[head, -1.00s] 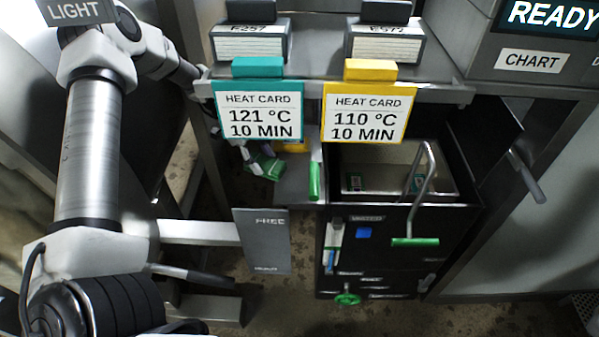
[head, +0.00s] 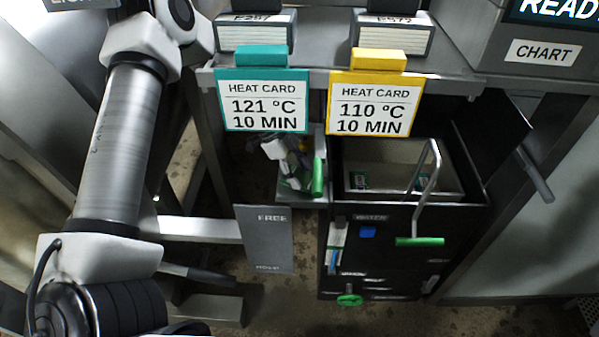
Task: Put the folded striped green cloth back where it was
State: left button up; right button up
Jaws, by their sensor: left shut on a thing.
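The folded striped green cloth (head: 291,184) shows as a small green and white patch low in the gap under the teal heat card. My left gripper (head: 287,168) is shut on it there, just left of an upright green handle (head: 318,177). The cloth is over or on a grey shelf (head: 305,199); I cannot tell whether it touches. The teal card and the gripper hide part of it. My right gripper is not in view.
A teal heat card (head: 264,103) and a yellow heat card (head: 374,106) hang in front. To the right is an open black cabinet (head: 395,225) with a green-tipped bent lever (head: 420,241). A grey FREE plate (head: 265,240) stands below the shelf.

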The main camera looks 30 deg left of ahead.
aim_at(295, 173)
pick_arm(q)
jog(key=o, duration=1)
jog(key=shift+r+p, duration=0.2)
jog(key=shift+p, duration=0.2)
jog(key=shift+a+r, duration=0.25)
jog(key=a, duration=0.1)
jog(key=a+r, duration=0.2)
jog(key=shift+s+a+b, duration=0.1)
jog(key=shift+s+b, duration=0.15)
jog(key=shift+b, duration=0.05)
jog(key=a, duration=0.3)
jog(key=s+a, duration=0.1)
jog(key=a, duration=0.5)
jog(key=shift+s+a+b, duration=0.35)
jog(key=shift+a, duration=0.05)
jog(key=shift+f, duration=0.1)
